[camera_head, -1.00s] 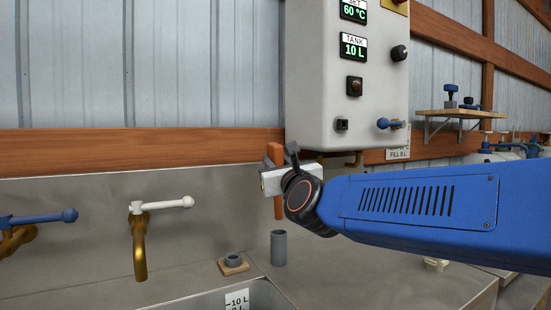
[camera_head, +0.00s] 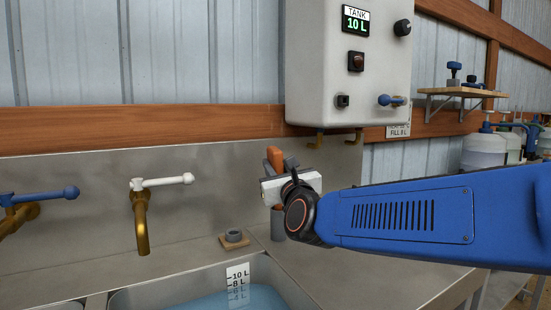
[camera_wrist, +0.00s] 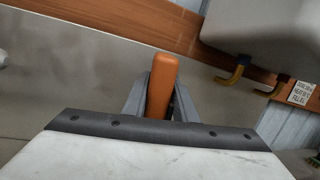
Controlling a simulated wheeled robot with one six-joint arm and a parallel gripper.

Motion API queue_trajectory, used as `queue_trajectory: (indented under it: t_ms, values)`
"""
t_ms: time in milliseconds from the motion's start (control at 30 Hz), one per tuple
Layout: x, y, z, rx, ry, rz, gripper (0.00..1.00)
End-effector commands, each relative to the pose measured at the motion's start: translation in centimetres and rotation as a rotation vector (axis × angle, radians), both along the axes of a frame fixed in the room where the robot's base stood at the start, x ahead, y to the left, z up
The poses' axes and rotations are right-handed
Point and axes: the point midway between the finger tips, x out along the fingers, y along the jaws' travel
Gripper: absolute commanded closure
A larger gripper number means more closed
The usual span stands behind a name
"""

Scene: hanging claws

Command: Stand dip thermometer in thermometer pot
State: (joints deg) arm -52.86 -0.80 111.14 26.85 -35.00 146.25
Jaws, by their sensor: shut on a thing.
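The dip thermometer (camera_head: 274,157) has an orange handle and is held upright in my gripper (camera_head: 281,163). In the wrist view its orange handle (camera_wrist: 161,88) stands between the two dark fingers (camera_wrist: 157,100), which are shut on it. Its lower part is hidden behind the gripper's white body. The thermometer pot (camera_head: 277,229) is a grey upright tube on the steel counter, directly below the gripper. Its rim is hidden, so I cannot tell whether the thermometer's lower end is inside it.
A short grey ring on a wooden base (camera_head: 234,239) stands left of the pot. A sink with water (camera_head: 236,302) is in front. A brass tap with a white lever (camera_head: 141,225) is at left. A white tank unit (camera_head: 345,75) hangs above.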

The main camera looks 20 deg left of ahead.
Motion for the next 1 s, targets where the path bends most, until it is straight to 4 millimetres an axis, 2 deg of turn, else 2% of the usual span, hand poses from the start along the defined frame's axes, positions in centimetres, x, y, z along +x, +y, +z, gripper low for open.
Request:
queue_trajectory:
  t_ms: [500, 1000]
  values:
    - [0.0, 0.0, -3.4, -0.001, 0.001, 0.000, 1.00]
    - [0.0, 0.0, -4.0, 0.000, 0.000, 0.000, 1.00]
